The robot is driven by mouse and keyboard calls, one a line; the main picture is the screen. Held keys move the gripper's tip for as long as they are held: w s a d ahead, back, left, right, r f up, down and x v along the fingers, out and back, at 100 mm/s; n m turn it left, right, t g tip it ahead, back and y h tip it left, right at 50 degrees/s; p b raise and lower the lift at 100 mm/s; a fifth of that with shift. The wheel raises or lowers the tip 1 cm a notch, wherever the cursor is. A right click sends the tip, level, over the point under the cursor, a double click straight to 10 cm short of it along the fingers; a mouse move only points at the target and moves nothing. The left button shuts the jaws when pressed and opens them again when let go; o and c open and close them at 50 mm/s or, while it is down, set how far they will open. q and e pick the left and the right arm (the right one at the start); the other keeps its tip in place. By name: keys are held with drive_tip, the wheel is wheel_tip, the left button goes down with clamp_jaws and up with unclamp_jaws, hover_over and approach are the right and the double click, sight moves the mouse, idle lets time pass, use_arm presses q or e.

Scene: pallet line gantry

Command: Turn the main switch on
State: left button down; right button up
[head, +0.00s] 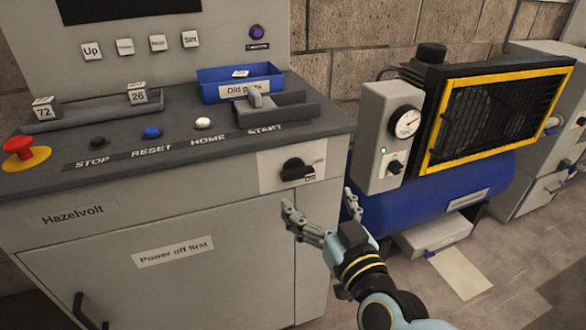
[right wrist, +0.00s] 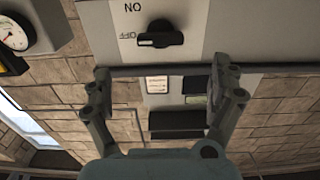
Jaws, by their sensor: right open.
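The main switch (head: 296,170) is a black rotary knob on a pale plate at the right of the Hazelvolt cabinet's front. In the right wrist view the knob (right wrist: 160,36) is seen upside down, its handle lying level with its pale mark towards the OFF label (right wrist: 127,36). The ON label (right wrist: 132,7) is also upside down. My right gripper (head: 318,200) is open and empty, just in front of and below the knob, apart from it. In the wrist view its fingers (right wrist: 161,70) stand wide on either side of the knob's line. My left gripper is out of view.
A blue compressor (head: 440,195) with a gauge box (head: 385,140) stands right of the cabinet, close to my right gripper.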

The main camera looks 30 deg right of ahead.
sight(300, 175)
drive_tip(key=x, duration=0.9)
drive_tip(key=shift+w, duration=0.1)
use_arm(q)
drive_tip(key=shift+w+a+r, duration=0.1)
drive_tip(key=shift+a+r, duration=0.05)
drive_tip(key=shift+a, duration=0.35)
use_arm(e)
drive_tip(key=c, duration=1.2)
